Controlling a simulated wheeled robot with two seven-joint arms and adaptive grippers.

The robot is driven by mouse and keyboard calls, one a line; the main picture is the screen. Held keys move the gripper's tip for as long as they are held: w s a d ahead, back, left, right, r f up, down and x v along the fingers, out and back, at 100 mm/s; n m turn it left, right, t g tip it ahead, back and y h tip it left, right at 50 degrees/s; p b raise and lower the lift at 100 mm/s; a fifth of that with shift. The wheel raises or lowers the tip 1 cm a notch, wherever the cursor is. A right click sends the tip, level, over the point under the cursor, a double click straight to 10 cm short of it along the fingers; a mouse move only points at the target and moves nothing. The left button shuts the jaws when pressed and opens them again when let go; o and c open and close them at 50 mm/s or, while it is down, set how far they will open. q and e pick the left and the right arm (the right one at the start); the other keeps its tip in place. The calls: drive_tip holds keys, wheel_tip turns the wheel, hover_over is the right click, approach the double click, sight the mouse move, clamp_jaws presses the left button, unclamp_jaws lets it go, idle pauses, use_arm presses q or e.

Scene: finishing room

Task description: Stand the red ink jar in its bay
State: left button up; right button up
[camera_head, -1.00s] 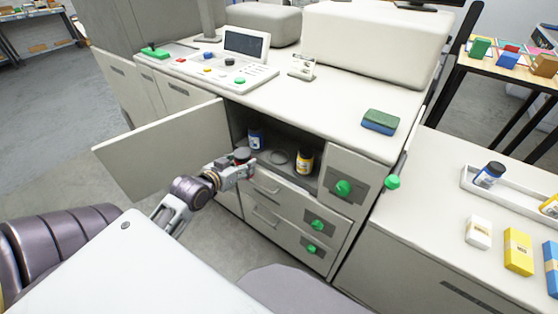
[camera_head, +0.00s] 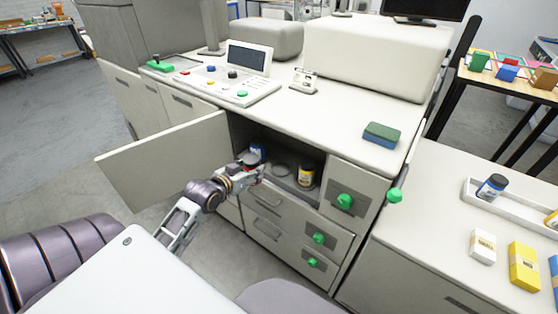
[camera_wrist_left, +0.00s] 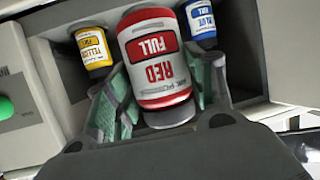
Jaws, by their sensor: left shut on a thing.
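The red ink jar (camera_wrist_left: 158,62) has a white body and a red label reading "RED FULL", upside down in the left wrist view. My left gripper (camera_head: 254,168) is shut on it, with a green-padded finger on each side. The gripper is at the left front of the open cabinet compartment. A yellow ink jar (camera_head: 306,175) and a blue ink jar (camera_head: 257,150) stand inside. An empty ring-shaped bay (camera_head: 282,169) lies between them. In the wrist view the yellow jar (camera_wrist_left: 93,47) and the blue jar (camera_wrist_left: 201,22) flank the red one. The gripper partly hides the blue jar in the head view.
The cabinet door (camera_head: 165,160) stands open on the left. Drawers (camera_head: 265,200) lie below the compartment, and green knobs (camera_head: 345,201) are on the right. The counter edge (camera_head: 300,133) overhangs the opening. A white tray (camera_head: 500,205) with jars is on the right bench.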

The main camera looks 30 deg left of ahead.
use_arm(q)
drive_tip(key=shift+w+d+r, duration=0.1)
drive_tip(key=shift+w+r, duration=0.05)
drive_tip(key=shift+w, duration=2.05)
drive_tip(key=shift+w+d, duration=0.55)
drive_tip(key=shift+w, duration=5.15)
drive_tip(key=shift+f, duration=3.1)
drive_tip(key=shift+w+f, duration=0.25)
drive_tip(key=shift+f, duration=0.2)
use_arm(e)
drive_tip(key=shift+d, duration=0.95)
